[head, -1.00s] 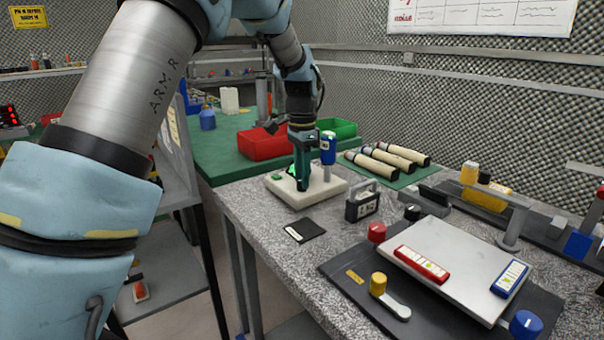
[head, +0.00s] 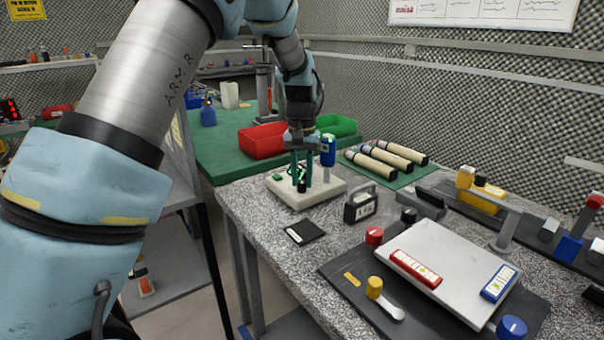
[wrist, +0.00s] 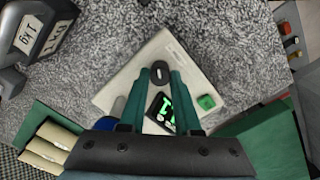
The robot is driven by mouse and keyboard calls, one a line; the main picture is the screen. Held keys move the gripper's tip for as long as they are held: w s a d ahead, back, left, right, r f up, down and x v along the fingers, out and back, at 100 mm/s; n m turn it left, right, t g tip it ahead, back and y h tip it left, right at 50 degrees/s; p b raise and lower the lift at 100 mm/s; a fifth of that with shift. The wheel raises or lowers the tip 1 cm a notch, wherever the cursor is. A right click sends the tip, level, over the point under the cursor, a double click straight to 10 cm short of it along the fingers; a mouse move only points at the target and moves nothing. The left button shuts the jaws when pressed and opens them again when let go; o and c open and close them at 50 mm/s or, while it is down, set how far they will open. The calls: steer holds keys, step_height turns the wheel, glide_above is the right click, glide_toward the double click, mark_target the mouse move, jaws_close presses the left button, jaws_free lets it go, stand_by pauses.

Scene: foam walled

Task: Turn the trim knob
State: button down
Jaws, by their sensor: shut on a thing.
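The trim knob (wrist: 160,73) is a small dark round cap with a light mark on its top. It stands on a pale cream base (head: 329,190), near one corner, and also shows in the head view (head: 301,187). My gripper (wrist: 160,80) points down from above, with its two teal fingers on either side of the knob, shut on it. A dark display with green digits (wrist: 163,110) and a green button (wrist: 206,102) sit on the same base. The fingers partly hide the display. A blue cylinder (head: 328,150) stands on the base's far side.
A grey block marked 1 kg (head: 360,206) stands close on the right. A black flat pad (head: 304,231) lies in front. Red (head: 262,142) and green (head: 337,125) bins stand behind on a green mat. Pale cylinders (head: 385,158) lie at the back right.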

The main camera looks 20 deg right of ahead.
mark_target(302, 181)
steer(key=shift+n+p, duration=0.3)
steer(key=shift+n, duration=0.8)
steer(key=c, duration=0.6)
jaws_free()
step_height(302, 181, up, 11)
steer(key=shift+f+b, duration=0.1)
steer(key=shift+b, duration=0.8)
